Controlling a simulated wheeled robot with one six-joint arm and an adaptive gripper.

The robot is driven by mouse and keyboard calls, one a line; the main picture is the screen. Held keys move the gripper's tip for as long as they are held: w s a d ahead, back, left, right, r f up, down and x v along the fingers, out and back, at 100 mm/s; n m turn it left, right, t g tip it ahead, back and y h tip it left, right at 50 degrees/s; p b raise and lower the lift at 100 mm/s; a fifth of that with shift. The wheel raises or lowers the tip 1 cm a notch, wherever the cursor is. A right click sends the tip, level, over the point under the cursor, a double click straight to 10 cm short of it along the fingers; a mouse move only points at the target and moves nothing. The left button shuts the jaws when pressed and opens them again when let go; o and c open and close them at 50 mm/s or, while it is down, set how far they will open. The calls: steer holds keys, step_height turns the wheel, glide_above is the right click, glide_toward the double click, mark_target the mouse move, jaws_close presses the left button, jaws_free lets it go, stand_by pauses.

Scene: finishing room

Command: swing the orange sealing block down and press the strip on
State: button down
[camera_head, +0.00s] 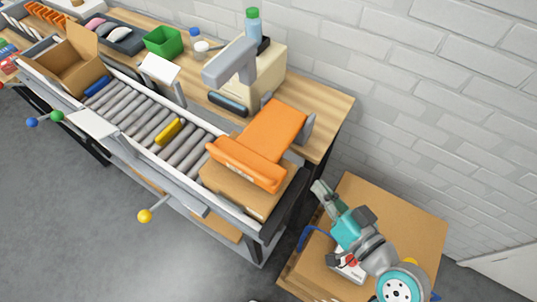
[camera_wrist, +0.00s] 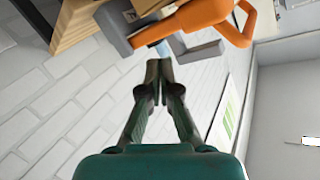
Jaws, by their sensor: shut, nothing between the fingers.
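The orange sealing block (camera_head: 265,132) reaches from a grey mount on the bench over a brown carton (camera_head: 243,199) at the right end of the roller conveyor. Its wide front bar lies over the top of the carton; I cannot tell whether it touches. The block also shows at the top of the wrist view (camera_wrist: 203,14). The tape strip cannot be made out; the block hides much of the carton top. My gripper (camera_head: 318,187) is shut and empty, to the right of the block and carton, apart from them. Its closed fingers (camera_wrist: 158,70) point toward the grey mount and orange block in the wrist view.
A yellow piece (camera_head: 168,131) lies on the rollers, and an open carton (camera_head: 70,68) stands at the far left end. A beige machine with a grey head (camera_head: 231,64) stands on the bench behind. A white brick wall (camera_head: 420,90) bounds the right; air around my gripper is free.

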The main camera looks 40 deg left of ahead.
steer(key=s+a+r+n+g+y, duration=0.25)
steer(key=a+r+n+g, duration=0.35)
steer(key=r+n+g, duration=0.4)
steer(key=t+h, duration=0.1)
glide_above(242, 165)
steer(key=w, duration=0.1)
steer(key=f, duration=0.2)
steer(key=shift+d+f, duration=0.35)
steer(key=shift+s+f, duration=0.2)
steer(key=shift+f, duration=0.5)
steer(key=shift+s+f, duration=0.3)
steer(key=shift+f, duration=0.6)
